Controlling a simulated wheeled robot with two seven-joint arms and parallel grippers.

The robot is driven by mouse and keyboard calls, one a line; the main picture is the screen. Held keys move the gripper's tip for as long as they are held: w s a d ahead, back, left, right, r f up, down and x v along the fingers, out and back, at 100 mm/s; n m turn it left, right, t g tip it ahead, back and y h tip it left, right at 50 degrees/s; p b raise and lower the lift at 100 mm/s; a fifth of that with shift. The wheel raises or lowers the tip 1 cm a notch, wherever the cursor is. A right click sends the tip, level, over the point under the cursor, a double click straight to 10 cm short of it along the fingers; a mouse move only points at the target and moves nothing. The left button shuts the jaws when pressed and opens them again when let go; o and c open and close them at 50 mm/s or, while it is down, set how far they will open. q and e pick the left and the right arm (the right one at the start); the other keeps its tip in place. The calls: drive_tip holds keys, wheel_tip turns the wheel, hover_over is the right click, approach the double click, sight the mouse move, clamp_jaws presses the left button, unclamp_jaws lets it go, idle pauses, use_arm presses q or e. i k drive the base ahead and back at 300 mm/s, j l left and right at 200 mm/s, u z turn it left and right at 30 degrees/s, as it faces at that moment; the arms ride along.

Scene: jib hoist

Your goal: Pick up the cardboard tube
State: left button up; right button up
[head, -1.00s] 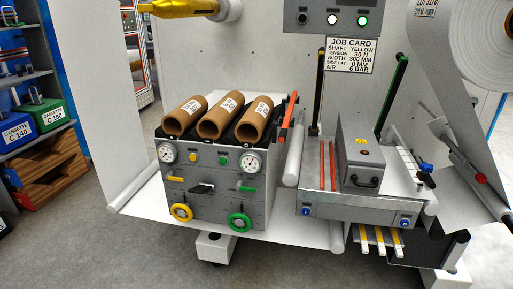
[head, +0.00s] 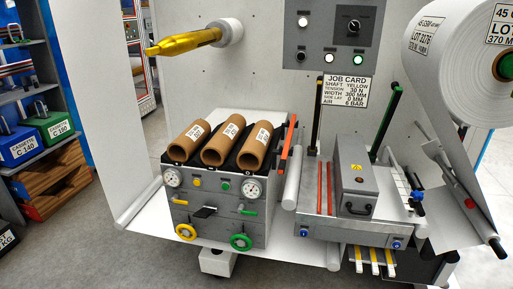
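Three brown cardboard tubes lie side by side on the black top of a grey cabinet: a left tube (head: 182,150), a middle tube (head: 216,148) and a right tube (head: 249,150). Each has a white label and its open end faces me. The labels are too small to read. Neither of my grippers shows in the head view.
The grey cabinet (head: 215,218) has gauges and yellow and green handwheels. An orange-red bar (head: 289,137) stands at its right edge. A yellow shaft (head: 185,41) sticks out above the tubes. A grey box (head: 356,189) on a bench is at right, shelves (head: 38,110) at left.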

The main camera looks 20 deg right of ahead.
sight(251, 156)
drive_tip(key=i+j+z, duration=0.25)
drive_tip(key=i+j, duration=0.3)
drive_tip(key=i, duration=0.2)
drive_tip(key=i+j+z, duration=0.3)
drive_tip(key=i+j, duration=0.35)
